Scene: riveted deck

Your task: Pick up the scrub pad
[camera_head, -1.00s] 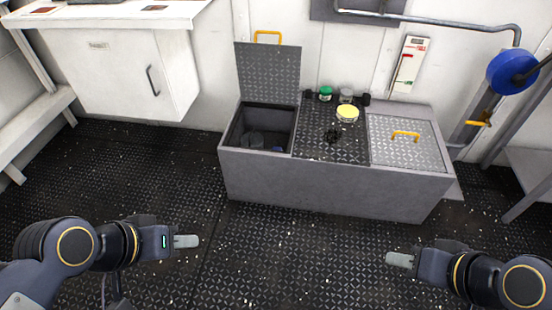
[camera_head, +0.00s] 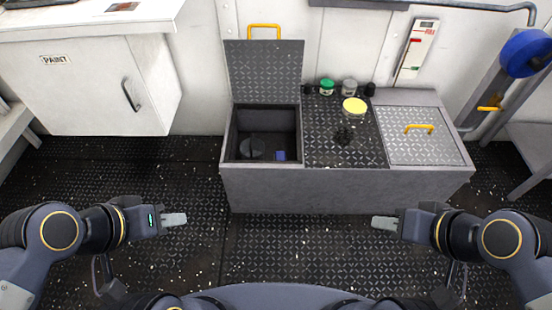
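I cannot tell for sure which thing is the scrub pad. A small blue block (camera_head: 280,155) lies in the open left bin (camera_head: 228,142) of the grey bench, beside a dark round thing (camera_head: 251,149). A round yellow-topped thing (camera_head: 354,106) and a black spiky thing (camera_head: 343,134) sit on the bench's middle panel. My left gripper (camera_head: 174,219) is over the floor, in front and left of the bench. My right gripper (camera_head: 384,223) is in front of the bench's right half. Both are apart from everything; their finger gaps do not show.
The bin's hinged lid (camera_head: 265,70) stands upright; the right lid (camera_head: 422,136) is shut. A green-topped jar (camera_head: 327,87) and a grey jar (camera_head: 349,88) stand at the back of the middle panel. A white cabinet (camera_head: 90,90) is at left. The floor before the bench is clear.

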